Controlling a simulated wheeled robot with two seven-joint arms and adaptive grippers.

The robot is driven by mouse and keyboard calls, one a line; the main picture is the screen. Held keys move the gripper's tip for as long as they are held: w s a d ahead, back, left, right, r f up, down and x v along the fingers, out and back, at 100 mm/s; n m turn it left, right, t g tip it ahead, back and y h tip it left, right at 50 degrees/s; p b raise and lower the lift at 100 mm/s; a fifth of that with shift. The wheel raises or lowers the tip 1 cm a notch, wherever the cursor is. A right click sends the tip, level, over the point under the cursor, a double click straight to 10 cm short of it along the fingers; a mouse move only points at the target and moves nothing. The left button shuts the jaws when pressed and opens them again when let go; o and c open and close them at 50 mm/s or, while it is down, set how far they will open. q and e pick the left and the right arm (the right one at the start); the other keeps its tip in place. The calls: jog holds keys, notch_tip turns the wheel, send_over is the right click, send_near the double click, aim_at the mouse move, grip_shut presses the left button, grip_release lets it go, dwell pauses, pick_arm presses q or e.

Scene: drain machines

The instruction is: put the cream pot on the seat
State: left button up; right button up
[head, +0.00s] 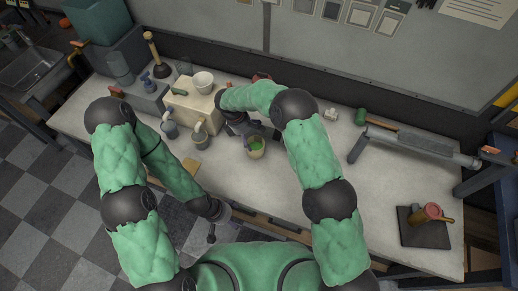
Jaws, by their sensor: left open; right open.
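A small cream pot (257,152) with green inside stands on the bench, in the middle of the head view. My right gripper (250,138) points down right at the pot's upper left rim. It is open, and its fingertips are partly hidden, so I cannot tell whether they touch the pot. My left gripper (212,236) is open and empty, low in front of the bench's front edge. No part is clearly recognisable as the seat. A cream block (192,112) with a white bowl (203,82) on top stands left of the pot.
A plunger (160,69) is at the back left. A green-headed mallet (361,116) and long grey bar (420,146) lie right. A dark plate (410,239) holds a brown-red object. The bench's right-centre is clear.

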aim_at(256, 147)
jog(key=x, duration=0.4)
jog(key=shift+w+b+x, duration=0.2)
jog(key=shift+b+x, duration=0.55)
jog(key=shift+x, duration=1.95)
jog(key=shift+s, duration=0.1)
jog(key=c, duration=1.3)
jog(key=shift+r, duration=0.25)
jog(key=shift+c, duration=0.2)
jog(key=shift+r, duration=1.15)
jog(key=s+a+r+p, duration=0.2)
jog(key=s+a+r, duration=0.2)
jog(key=s+r, duration=0.4)
jog(key=shift+s+a+r, duration=0.15)
jog(key=shift+s+r, duration=0.15)
jog(key=shift+s, duration=0.15)
jog(key=shift+s+a+r+p, duration=0.15)
jog(key=shift+s+a+r, duration=0.1)
jog(key=shift+s, duration=0.35)
jog(key=shift+s+a+r+p, duration=0.15)
jog(key=shift+s+a+r, duration=0.15)
jog(key=shift+s, duration=0.3)
jog(key=shift+s+a+r+p, duration=0.15)
jog(key=shift+s+a+r, duration=0.1)
jog(key=shift+s, duration=0.35)
